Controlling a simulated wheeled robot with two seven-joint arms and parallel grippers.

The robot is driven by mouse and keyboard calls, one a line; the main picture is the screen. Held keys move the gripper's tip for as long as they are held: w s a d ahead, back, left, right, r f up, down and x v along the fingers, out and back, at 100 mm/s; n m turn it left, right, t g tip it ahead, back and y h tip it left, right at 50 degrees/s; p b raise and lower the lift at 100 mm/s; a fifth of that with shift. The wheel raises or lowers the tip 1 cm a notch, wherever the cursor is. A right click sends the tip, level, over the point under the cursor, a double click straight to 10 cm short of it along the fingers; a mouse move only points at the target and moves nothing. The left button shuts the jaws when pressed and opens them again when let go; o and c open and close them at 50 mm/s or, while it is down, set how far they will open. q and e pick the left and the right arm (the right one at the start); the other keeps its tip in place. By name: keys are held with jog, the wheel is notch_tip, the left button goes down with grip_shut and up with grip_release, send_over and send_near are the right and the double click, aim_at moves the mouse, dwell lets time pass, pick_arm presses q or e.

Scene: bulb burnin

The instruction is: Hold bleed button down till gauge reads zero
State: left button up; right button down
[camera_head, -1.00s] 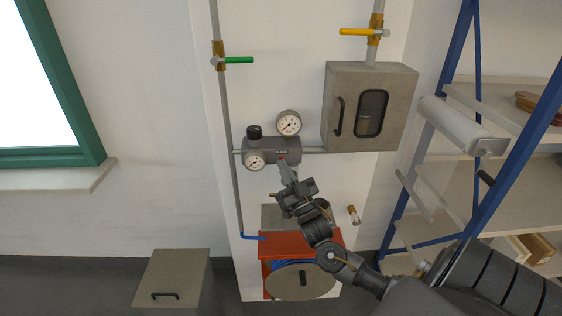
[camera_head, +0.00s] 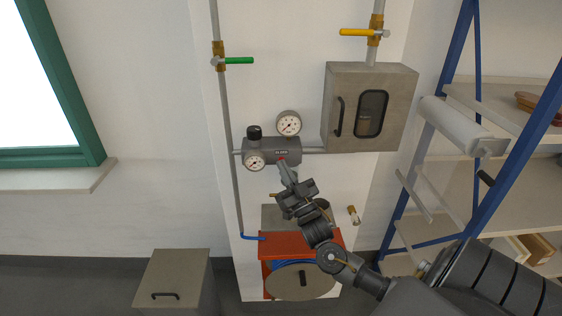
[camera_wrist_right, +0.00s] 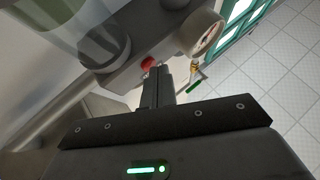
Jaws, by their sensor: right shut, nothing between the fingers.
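The grey regulator block (camera_head: 262,147) is on the white wall panel. The red bleed button (camera_head: 281,158) is on its underside and also shows in the right wrist view (camera_wrist_right: 148,62). A round white gauge (camera_head: 289,123) stands above the block and a smaller gauge (camera_head: 254,161) is on its lower left; their readings are too small to tell. My right gripper (camera_head: 283,164) is shut and empty, its fingertips right by the button. In the right wrist view the fingers (camera_wrist_right: 166,74) end close beside the button; I cannot tell whether they touch. My left gripper is not in view.
A grey cabinet (camera_head: 399,105) juts out to the right of the block. A green-handled valve (camera_head: 238,60) and a yellow-handled valve (camera_head: 356,31) are above. A red hose box (camera_head: 333,241) is below, blue-framed shelves (camera_head: 437,188) at right.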

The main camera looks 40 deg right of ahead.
jog(key=shift+s+a, duration=0.4)
jog(key=shift+s, duration=0.2)
jog(key=shift+s+a+p, duration=0.6)
jog(key=shift+s+a, duration=0.15)
jog(key=shift+s, duration=0.25)
jog(key=shift+s+a+p, duration=0.55)
jog(key=shift+s+a, duration=0.2)
jog(key=shift+s, duration=0.25)
